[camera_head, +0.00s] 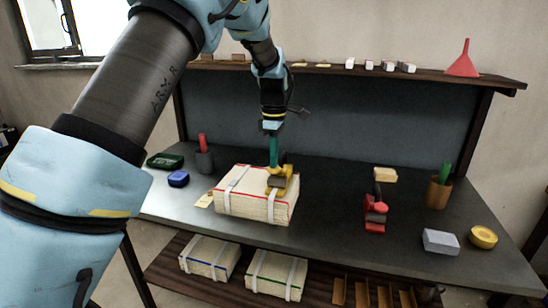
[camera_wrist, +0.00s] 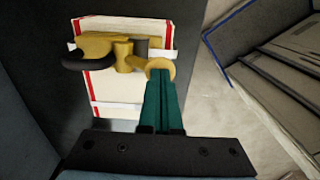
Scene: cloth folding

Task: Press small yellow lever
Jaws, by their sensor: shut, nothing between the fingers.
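The yellow lever device (camera_head: 279,180) sits on top of a bundle of pale sheets (camera_head: 240,203) with white straps on the table. In the wrist view the yellow device (camera_wrist: 122,50) shows a dark curved end at its left and a round yellow pad at its right. My gripper (camera_head: 273,163) points down with its green fingers shut and empty, right above the device. In the wrist view the fingertips (camera_wrist: 160,78) overlap the round yellow pad. I cannot tell whether they touch it. The fingers hide part of the pad.
A red device (camera_head: 376,214) stands to the right on the dark table (camera_head: 330,195). A grey block (camera_head: 440,241), yellow tape roll (camera_head: 483,237) and brown cup (camera_head: 438,194) are at the right. A blue item (camera_head: 178,178) and dark cup (camera_head: 204,162) are at the left. A shelf (camera_head: 360,71) runs behind.

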